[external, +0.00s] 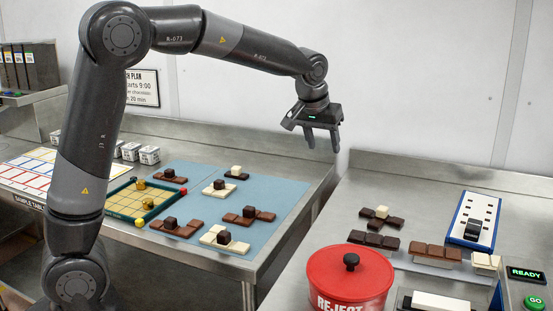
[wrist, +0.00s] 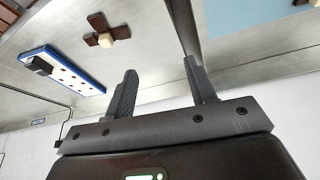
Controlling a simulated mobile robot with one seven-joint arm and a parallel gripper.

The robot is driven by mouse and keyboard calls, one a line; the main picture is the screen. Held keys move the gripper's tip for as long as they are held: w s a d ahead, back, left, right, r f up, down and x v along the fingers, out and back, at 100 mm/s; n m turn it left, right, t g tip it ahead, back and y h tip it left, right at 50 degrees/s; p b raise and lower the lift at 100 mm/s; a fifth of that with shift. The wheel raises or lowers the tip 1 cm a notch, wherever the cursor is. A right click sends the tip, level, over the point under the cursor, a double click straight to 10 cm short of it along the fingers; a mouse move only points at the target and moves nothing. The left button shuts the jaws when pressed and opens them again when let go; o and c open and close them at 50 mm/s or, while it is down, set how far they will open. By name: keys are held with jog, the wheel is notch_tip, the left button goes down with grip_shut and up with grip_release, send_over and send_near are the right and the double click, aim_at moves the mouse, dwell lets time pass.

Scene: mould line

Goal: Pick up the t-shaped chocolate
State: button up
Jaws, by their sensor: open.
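A dark brown chocolate with short arms and a pale cube (external: 381,212) lies on the right steel table in the external view. On the blue mat are several three-block bars with a cube at the middle, such as a brown bar (external: 263,215) with a dark cube. My gripper (external: 323,145) is open and empty, high above the gap between the tables. Its two fingers (wrist: 160,68) stand apart in the wrist view.
A red reject bin (external: 346,285) stands at the right table's front, with a blue-edged white board (external: 474,218) behind. A dark bar (external: 374,239) and a raised brown bar (external: 434,252) lie nearby. A green-framed tray (external: 143,203) is at the mat's left.

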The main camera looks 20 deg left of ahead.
jog(key=w+d+f, duration=0.1)
jog(key=d+f, duration=0.2)
jog(key=d, duration=0.4)
jog(key=d+f, duration=0.3)
jog(key=d, duration=0.4)
send_over(382, 208)
jog(key=s, duration=0.2)
jog(key=shift+m, duration=0.4)
jog(key=f, duration=0.5)
jog(key=shift+a+f, duration=0.4)
jog(key=x, duration=0.5)
jog(key=shift+s+f, duration=0.1)
jog(key=shift+f, duration=0.1)
grip_shut()
